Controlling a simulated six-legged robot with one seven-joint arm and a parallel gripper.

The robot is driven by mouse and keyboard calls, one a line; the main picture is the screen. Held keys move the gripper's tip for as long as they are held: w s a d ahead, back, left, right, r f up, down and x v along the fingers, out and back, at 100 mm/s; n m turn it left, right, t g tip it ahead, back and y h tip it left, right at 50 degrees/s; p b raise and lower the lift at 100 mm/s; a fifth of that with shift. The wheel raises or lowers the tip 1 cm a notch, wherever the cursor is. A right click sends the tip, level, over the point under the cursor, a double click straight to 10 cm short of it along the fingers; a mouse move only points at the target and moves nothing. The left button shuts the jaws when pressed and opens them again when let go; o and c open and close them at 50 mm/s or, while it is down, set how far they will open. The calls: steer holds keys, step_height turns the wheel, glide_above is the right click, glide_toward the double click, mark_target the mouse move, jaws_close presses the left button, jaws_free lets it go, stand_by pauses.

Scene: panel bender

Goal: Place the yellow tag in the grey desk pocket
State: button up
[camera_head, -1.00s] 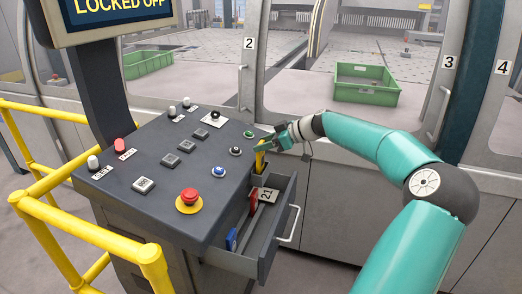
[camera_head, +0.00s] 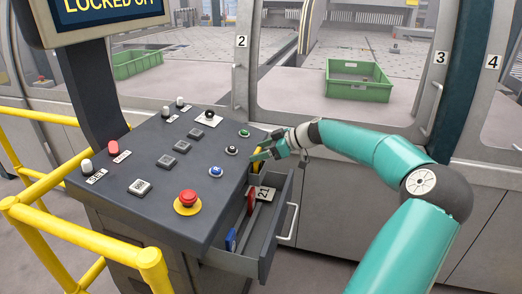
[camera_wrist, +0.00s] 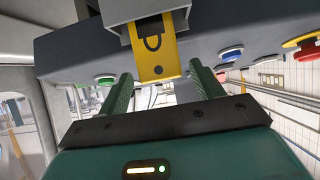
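The yellow tag (camera_wrist: 162,60), with a dark padlock mark and a hole, stands partly inside a grey pocket (camera_wrist: 122,12) at the desk's edge in the wrist view. That view looks upside down, with the tag's free end sticking out of the pocket. My gripper (camera_wrist: 158,78) is open. One finger is on each side of the tag's free end, with gaps visible. In the head view the yellow tag (camera_head: 256,164) shows as a small strip at the desk's right edge, just below my gripper (camera_head: 256,155). The pocket is hard to make out there.
An open drawer (camera_head: 262,240) below the desk's right side holds a red item (camera_head: 251,203), a blue item (camera_head: 230,240) and a number plate (camera_head: 263,194). Buttons and a red emergency stop (camera_head: 188,198) cover the desk top. Yellow rails (camera_head: 85,235) stand at left.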

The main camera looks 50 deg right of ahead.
steer(key=shift+s+r, duration=0.1)
steer(key=shift+r, duration=0.15)
steer(key=v, duration=1.1)
steer(key=shift+s+d+r, duration=0.15)
steer(key=shift+s+d, duration=0.05)
steer(key=shift+s, duration=0.15)
